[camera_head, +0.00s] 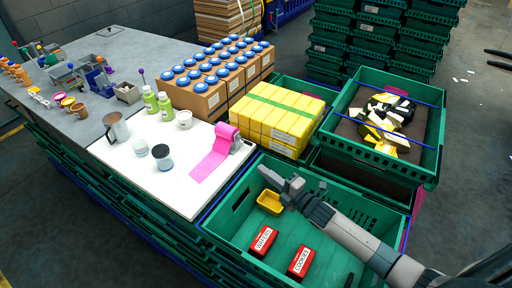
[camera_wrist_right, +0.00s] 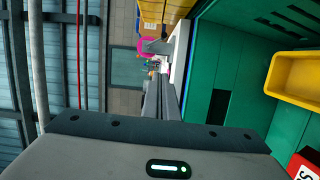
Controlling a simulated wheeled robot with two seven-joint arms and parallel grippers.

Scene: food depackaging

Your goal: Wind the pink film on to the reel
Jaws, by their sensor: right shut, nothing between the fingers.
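The pink film (camera_head: 208,168) hangs from a roll (camera_head: 227,131) and trails in a long strip over the white board (camera_head: 178,190). A grey holder that looks like the reel (camera_head: 243,146) stands just right of the roll. Pink film (camera_wrist_right: 147,45) also shows small beyond my fingers in the right wrist view, beside a grey part. My right gripper (camera_head: 268,176) is shut and empty, above the left end of the green crate, in front of the film and apart from it. Its fingers (camera_wrist_right: 164,88) are together in the wrist view. My left gripper is not in view.
The near green crate (camera_head: 228,238) holds a yellow tub (camera_head: 270,202) and two red packs (camera_head: 263,240). Cups, a jug and green bottles (camera_head: 165,106) stand on the board. Another crate (camera_head: 432,160) holds mixed packaging.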

